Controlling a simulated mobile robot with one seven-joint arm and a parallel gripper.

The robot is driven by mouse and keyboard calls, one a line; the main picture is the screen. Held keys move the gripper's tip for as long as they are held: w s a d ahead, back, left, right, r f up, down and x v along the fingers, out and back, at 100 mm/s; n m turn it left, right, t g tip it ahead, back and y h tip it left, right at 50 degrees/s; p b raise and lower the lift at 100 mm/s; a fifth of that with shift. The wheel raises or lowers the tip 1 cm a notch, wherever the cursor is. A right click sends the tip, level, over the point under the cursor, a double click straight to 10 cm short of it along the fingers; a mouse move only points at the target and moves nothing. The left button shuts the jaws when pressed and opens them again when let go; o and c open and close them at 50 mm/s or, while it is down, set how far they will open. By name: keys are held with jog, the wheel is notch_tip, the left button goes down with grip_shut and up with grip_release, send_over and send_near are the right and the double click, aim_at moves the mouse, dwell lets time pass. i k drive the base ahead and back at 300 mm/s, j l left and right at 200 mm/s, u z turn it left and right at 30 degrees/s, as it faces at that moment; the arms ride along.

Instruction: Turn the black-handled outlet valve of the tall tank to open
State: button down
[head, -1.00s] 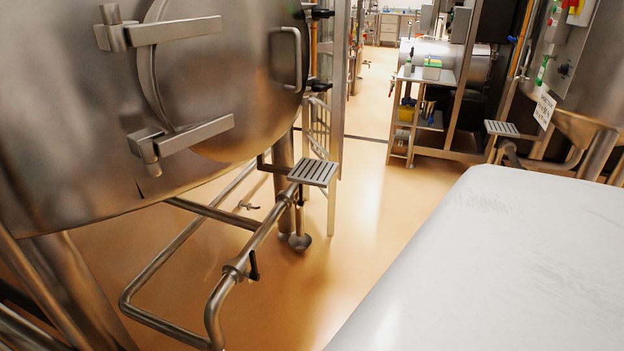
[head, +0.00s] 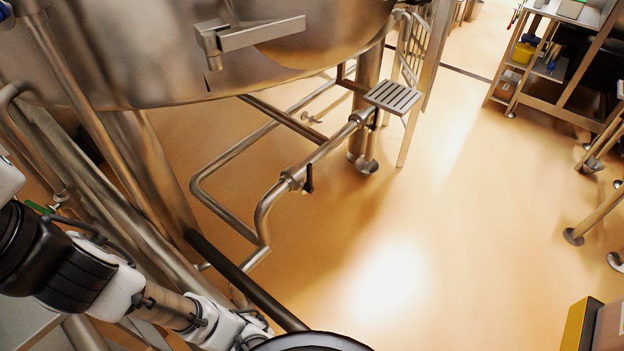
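The tall steel tank (head: 190,60) fills the upper left of the head view, its rounded underside above the pipework. A steel outlet pipe (head: 330,146) slopes down toward the viewer below it and bends down at the near end. On this pipe, at a collar, sits a valve with a short black handle (head: 309,179). The handle hangs down, crosswise to the pipe. My white and black arm reaches in at the lower left, well short of the handle. My gripper cannot be made out.
A slatted metal step (head: 393,97) stands just beyond the valve. A thinner pipe loop (head: 217,206) and thick tank legs (head: 150,170) lie to the left. Open orange floor (head: 440,230) spreads right of the valve. A steel cart (head: 560,60) stands at upper right.

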aim_at(309, 188)
jog(key=i+j+z, duration=0.1)
jog(key=j, duration=0.2)
jog(key=i, duration=0.9)
